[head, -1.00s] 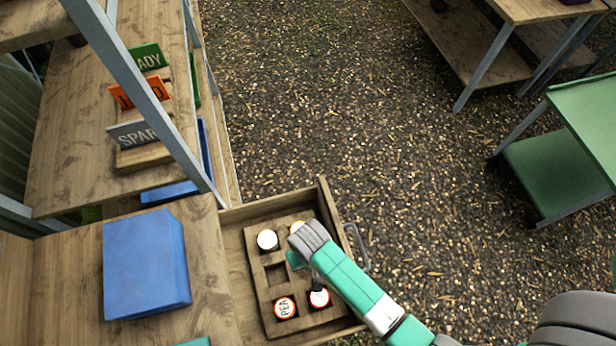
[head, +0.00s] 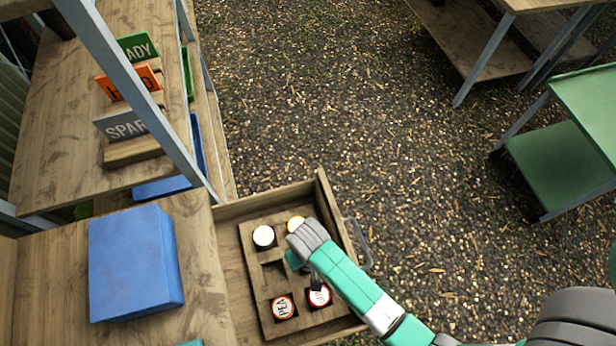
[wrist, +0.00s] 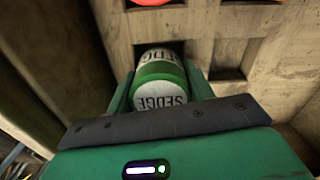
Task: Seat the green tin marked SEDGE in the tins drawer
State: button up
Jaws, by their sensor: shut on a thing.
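The green tin marked SEDGE (wrist: 162,88) is white with a green band and sits between the two fingers of my gripper (wrist: 160,98), which is shut on it. In the wrist view its far end meets a dark square socket in the wooden insert (wrist: 197,30); I cannot tell how deep it is. In the head view my gripper (head: 295,261) is over the insert, and my wrist hides the tin. The open wooden drawer (head: 335,215) holds this insert. An empty square socket (head: 274,268) shows left of my gripper.
A blue box (head: 132,265) stands on the bench at left. Open gravel lies beyond the drawer.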

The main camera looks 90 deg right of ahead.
jog(key=shift+f, duration=0.85)
jog(key=shift+a+f+b, duration=0.35)
jog(key=shift+f+b, duration=0.15)
jog(key=shift+f, duration=0.25)
jog(key=shift+a+f, duration=0.1)
jog(key=shift+f, duration=0.25)
jog(key=o, duration=1.1)
jog(key=shift+a, duration=0.1)
jog(key=shift+o, duration=0.2)
jog(key=shift+s, duration=0.2)
jog(key=r+p, duration=0.1)
jog(key=r, duration=0.2)
jog(key=r+p, duration=0.1)
jog(key=r, duration=0.3)
jog(key=w+r+p, duration=0.1)
jog(key=r, duration=0.2)
jog(key=shift+d+r, duration=0.25)
jog(key=shift+d, duration=0.15)
